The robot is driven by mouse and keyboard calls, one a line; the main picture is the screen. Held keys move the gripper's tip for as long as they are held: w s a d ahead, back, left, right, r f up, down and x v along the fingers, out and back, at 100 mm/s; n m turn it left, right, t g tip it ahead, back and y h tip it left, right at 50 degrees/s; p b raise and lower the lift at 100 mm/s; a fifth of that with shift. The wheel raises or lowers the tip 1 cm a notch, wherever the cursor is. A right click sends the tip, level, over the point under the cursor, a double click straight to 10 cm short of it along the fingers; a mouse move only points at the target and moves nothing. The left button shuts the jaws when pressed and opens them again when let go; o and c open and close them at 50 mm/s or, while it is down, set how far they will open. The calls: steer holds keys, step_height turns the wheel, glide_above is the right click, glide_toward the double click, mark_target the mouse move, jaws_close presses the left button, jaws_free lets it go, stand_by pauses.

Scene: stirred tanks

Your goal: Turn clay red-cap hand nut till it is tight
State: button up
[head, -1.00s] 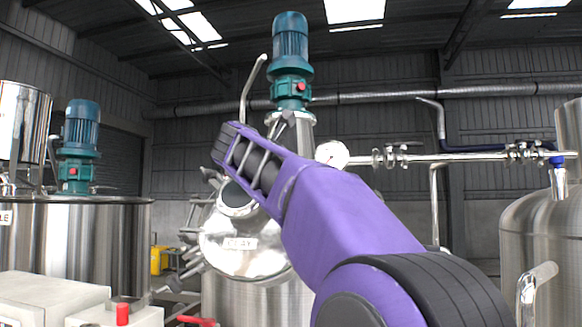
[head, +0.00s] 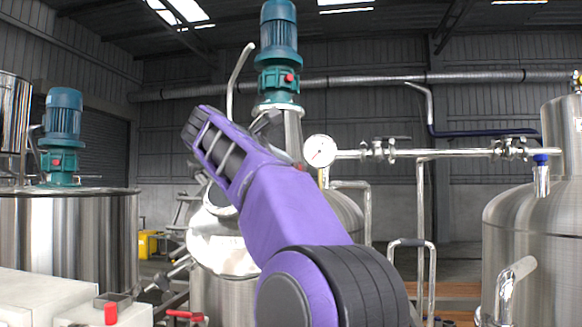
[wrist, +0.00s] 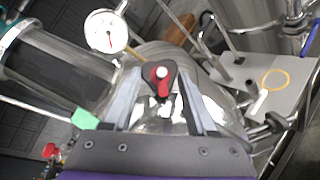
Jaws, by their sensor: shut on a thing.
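The red-cap hand nut (wrist: 163,80), black and red with a pale centre, sits between the fingertips of my gripper (wrist: 163,72) in the wrist view. My gripper is shut on it, with one grey finger on each side. A shiny domed metal surface lies behind and below the nut. In the head view my purple arm covers part of the clay tank (head: 222,290) and its polished lid (head: 215,252). The nut and my fingers are hidden in that view, and no label is readable on the lid now.
A dial gauge (head: 320,151) on a horizontal pipe stands just right of my arm. A teal motor (head: 279,45) rises behind it. Steel tanks stand at left (head: 65,240) and right (head: 540,240). Pale boxes (head: 45,298) with a red button are at lower left.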

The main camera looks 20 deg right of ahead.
steer(key=o, duration=1.4)
steer(key=shift+c, duration=0.2)
steer(key=v, duration=1.7)
steer(key=shift+a+p, duration=0.15)
steer(key=shift+p, duration=0.2)
